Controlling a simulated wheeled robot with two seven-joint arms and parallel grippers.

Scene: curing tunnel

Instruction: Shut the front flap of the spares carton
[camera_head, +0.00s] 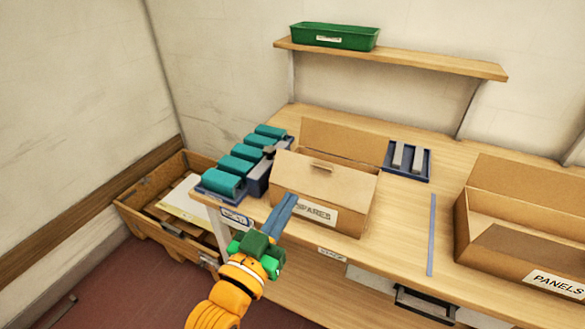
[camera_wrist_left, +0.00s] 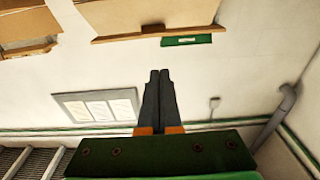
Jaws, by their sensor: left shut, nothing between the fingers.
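The spares carton (camera_head: 352,222) stands on the bench with its label on the front wall. Its front flap (camera_head: 335,180), with a hand slot, rises from the front wall and hides the inside; I cannot tell its exact angle. A back flap (camera_head: 345,138) stands up behind it. My left gripper (camera_head: 290,198) is shut and empty, its tips in front of the carton's left front; contact is unclear. In the left wrist view the shut fingers (camera_wrist_left: 160,73) point toward brown cardboard (camera_wrist_left: 150,18) with a slot, apparently this carton. My right gripper is not in view.
Teal blocks (camera_head: 222,182) in a blue rack stand left of the carton. A blue tray (camera_head: 407,160) with grey bars lies behind right. The open panels carton (camera_head: 515,204) stands at the right, past a blue strip (camera_head: 432,235). A green bin (camera_head: 334,37) sits on the shelf.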

